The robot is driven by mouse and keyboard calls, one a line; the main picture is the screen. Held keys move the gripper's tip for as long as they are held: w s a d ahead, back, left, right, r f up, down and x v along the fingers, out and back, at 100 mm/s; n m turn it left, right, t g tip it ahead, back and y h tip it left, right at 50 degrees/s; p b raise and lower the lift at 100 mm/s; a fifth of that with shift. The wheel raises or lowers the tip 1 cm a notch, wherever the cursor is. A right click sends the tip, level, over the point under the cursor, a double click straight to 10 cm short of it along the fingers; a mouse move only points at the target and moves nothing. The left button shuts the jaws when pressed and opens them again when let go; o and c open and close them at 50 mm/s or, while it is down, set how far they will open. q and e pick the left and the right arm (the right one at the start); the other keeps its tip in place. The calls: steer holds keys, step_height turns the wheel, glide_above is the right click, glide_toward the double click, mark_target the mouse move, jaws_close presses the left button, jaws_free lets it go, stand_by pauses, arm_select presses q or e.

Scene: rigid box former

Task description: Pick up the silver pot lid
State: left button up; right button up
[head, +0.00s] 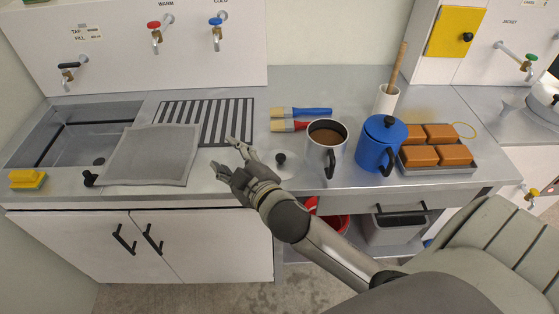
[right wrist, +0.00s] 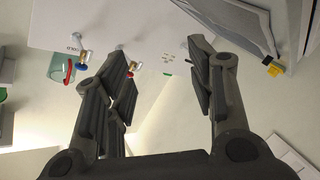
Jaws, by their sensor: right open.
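The silver pot lid (head: 280,158) shows in the head view as a small black knob on the steel counter, left of the silver mug. Its pale metal disc blends into the counter, so its rim is hard to make out. My right gripper (head: 224,154) is open and empty, left of the knob and apart from it, with its fingers pointing left over the counter. In the right wrist view the open fingers (right wrist: 165,80) have nothing between them, and I cannot see the lid there. My left gripper is not in view.
A silver mug of brown liquid (head: 322,157), a blue pot (head: 379,146) and a tray of brown blocks (head: 452,170) stand to the right. Brushes (head: 305,112) lie behind the lid. A grey mat (head: 150,157) and the sink (head: 60,138) are to the left.

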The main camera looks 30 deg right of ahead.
steer(key=w+a+r+n+t+y, duration=0.35)
steer(key=a+r+n, duration=0.2)
steer(key=r, duration=0.35)
steer(key=s+a+r+n+g+y, duration=0.25)
steer(key=a+n+g+y, duration=0.2)
steer(key=n+y, duration=0.35)
steer(key=s+a+r+n+g+y, duration=0.1)
steer(key=a+r+n+g+y, duration=0.25)
steer(key=a+n+y, duration=0.45)
steer(key=n+g+h, duration=1.2)
steer(key=n+h, duration=0.2)
steer(key=h, duration=0.6)
glide_toward(282, 157)
step_height(282, 157, down, 4)
steer(key=shift+f+p, duration=0.1)
steer(key=shift+p, duration=0.6)
step_height(282, 157, down, 4)
steer(key=shift+s+f+p, duration=0.1)
steer(key=shift+s+p, duration=0.05)
steer(key=shift+p, duration=0.75)
steer(key=shift+f, duration=0.45)
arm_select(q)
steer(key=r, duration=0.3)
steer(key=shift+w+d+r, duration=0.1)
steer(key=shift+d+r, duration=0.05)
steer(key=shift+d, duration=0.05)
arm_select(e)
jaws_close()
